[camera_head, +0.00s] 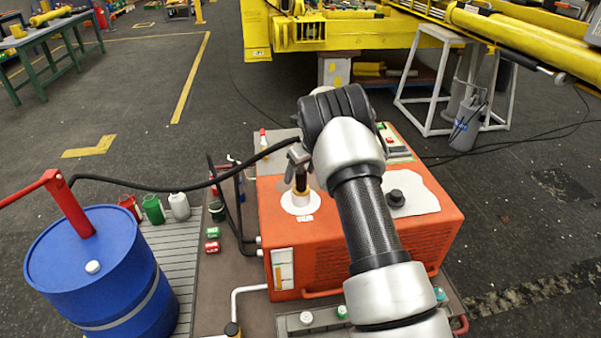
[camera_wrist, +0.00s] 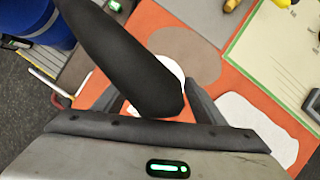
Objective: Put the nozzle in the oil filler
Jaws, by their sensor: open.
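The orange machine (camera_head: 345,240) has an oil filler with a yellowish collar (camera_head: 301,193) on a round white label (camera_head: 300,207). A grey nozzle (camera_head: 297,156) with a dark lower part stands roughly upright over the collar, and its lower end looks to be in or at the opening. A black hose (camera_head: 150,187) runs to it. In the wrist view a large black piece of the hose or nozzle (camera_wrist: 125,60) lies between the spread fingers of my gripper (camera_wrist: 155,100) and covers most of the white label (camera_wrist: 166,70). My gripper is open; contact cannot be told.
A blue drum (camera_head: 95,270) with a red pump (camera_head: 75,205) stands at left. A black cap (camera_head: 395,197) on a white patch sits right of my arm. Small cans (camera_head: 153,208) stand behind the drum. A yellow boom (camera_head: 530,40) is at the back right.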

